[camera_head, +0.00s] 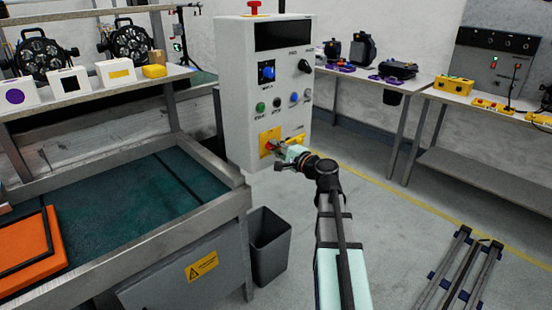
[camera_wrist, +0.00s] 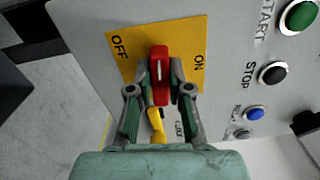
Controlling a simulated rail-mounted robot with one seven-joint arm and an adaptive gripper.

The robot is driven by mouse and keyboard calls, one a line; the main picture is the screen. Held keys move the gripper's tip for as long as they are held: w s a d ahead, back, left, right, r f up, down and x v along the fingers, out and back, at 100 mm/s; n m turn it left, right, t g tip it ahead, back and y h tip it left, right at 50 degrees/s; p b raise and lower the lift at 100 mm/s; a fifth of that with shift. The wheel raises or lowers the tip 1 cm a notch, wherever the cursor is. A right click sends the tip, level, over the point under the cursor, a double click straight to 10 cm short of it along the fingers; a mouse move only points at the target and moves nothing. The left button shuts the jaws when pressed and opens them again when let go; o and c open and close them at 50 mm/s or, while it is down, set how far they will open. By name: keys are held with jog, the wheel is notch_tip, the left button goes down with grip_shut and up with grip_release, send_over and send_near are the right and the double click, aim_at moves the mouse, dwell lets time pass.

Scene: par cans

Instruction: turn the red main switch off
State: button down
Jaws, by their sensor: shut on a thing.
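The red main switch (camera_wrist: 159,72) is a red handle with a white line, on a yellow plate (camera_wrist: 135,55) marked OFF at left and ON at right in the wrist view. Its white line points up in that picture, between the two labels. My gripper (camera_wrist: 159,92) is shut on the switch, one finger on each side. In the head view, the yellow plate (camera_head: 270,136) sits low on the grey control cabinet (camera_head: 236,90), with my gripper (camera_head: 277,148) at its front. A little red of the switch shows there; the rest is hidden.
Green START (camera_wrist: 299,17), black STOP (camera_wrist: 273,74) and blue (camera_wrist: 255,113) buttons lie right of the plate in the wrist view. A metal-framed bench (camera_head: 150,200) stands left of the cabinet, with a grey bin (camera_head: 270,245) below. A folded ladder-like frame (camera_head: 465,275) lies on the floor at right.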

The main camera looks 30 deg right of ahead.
jog(key=shift+f+n+b, duration=0.1)
jog(key=shift+n+b, duration=0.5)
jog(key=shift+b, duration=0.1)
jog(key=c, duration=1.1)
grip_release()
jog(key=shift+s, duration=0.1)
jog(key=v, duration=1.1)
jog(key=shift+s+d, duration=0.15)
jog(key=shift+s, duration=0.25)
